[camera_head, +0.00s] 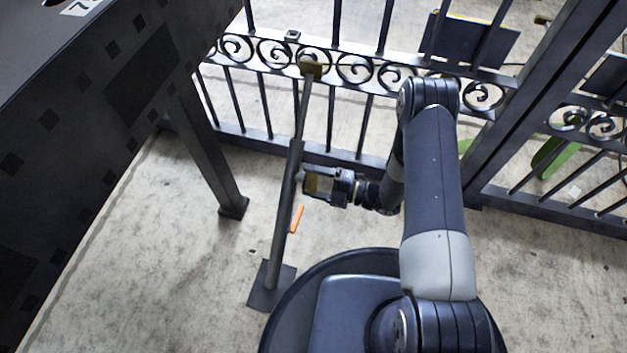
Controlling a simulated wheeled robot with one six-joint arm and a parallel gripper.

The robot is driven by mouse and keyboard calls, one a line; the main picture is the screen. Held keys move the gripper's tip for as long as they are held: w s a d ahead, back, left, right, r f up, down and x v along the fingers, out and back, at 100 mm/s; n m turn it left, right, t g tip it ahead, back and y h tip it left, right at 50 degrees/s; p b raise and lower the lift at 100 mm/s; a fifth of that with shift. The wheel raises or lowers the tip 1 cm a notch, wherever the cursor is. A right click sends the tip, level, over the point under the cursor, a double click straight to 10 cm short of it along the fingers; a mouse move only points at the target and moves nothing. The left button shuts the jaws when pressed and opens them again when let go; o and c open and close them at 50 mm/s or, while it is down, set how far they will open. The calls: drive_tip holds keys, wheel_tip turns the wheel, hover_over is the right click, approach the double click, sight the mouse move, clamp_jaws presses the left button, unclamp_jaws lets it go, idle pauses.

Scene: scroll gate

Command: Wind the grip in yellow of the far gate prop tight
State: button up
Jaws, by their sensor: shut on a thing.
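The gate prop (283,215) is a dark telescoping pole. An orange bar (297,218) shows just below my gripper, right of the pole.
The black scroll gate (262,140) runs across the back, with a thick post (530,100) at right. A dark table-like body (80,150) with a leg (215,160) stands at left. Concrete floor (170,260) is clear between that leg and the foot plate.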

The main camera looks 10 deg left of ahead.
drive_tip(key=o, duration=1)
drive_tip(key=d+p, duration=0.3)
drive_tip(key=d, duration=0.7)
drive_tip(key=shift+s+d, duration=0.4)
drive_tip(key=shift+s, duration=0.05)
drive_tip(key=shift+c, duration=0.5)
